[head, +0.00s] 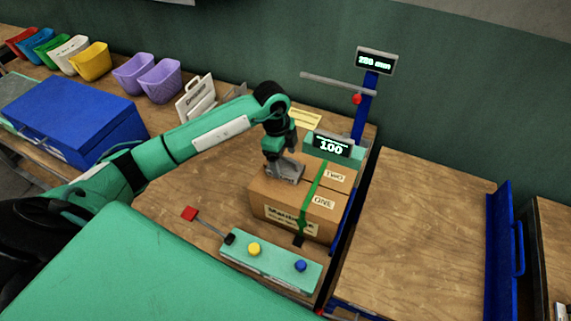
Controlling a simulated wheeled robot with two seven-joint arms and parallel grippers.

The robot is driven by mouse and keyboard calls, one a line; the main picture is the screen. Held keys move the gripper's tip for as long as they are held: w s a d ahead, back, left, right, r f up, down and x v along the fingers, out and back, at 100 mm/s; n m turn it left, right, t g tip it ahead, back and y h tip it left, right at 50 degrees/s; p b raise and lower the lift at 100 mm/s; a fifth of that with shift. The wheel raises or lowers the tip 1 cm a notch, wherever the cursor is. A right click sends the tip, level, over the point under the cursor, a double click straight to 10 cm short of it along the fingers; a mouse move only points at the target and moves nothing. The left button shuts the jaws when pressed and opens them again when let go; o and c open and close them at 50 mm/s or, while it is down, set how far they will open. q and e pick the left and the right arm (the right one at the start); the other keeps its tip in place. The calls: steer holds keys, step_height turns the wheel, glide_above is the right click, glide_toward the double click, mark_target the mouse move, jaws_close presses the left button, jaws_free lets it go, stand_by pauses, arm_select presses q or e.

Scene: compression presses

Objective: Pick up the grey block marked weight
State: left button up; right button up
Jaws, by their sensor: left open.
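My left gripper (284,172) is over the top of a brown cardboard box (264,203), near its left half. It points down and is open. A grey shape sits right at the gripper's end, on or just above the box top; I cannot tell how much of it is the grey block and how much is my jaws. I can read no "weight" mark. The box has a green strap (313,195) and labels "TWO" and "ONE". My right gripper is not in view.
A green display (331,147) reading 100 stands behind the box, by a blue post (364,115). In front lies a green button panel (271,262) with yellow and blue buttons. A blue case (80,120) and coloured bins are at left. The right table (425,235) is clear.

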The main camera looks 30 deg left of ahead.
mark_target(285, 165)
arm_select(q)
steer(key=shift+d+f, duration=0.15)
steer(key=shift+f, duration=1.05)
jaws_close()
steer(key=shift+w+r, duration=0.15)
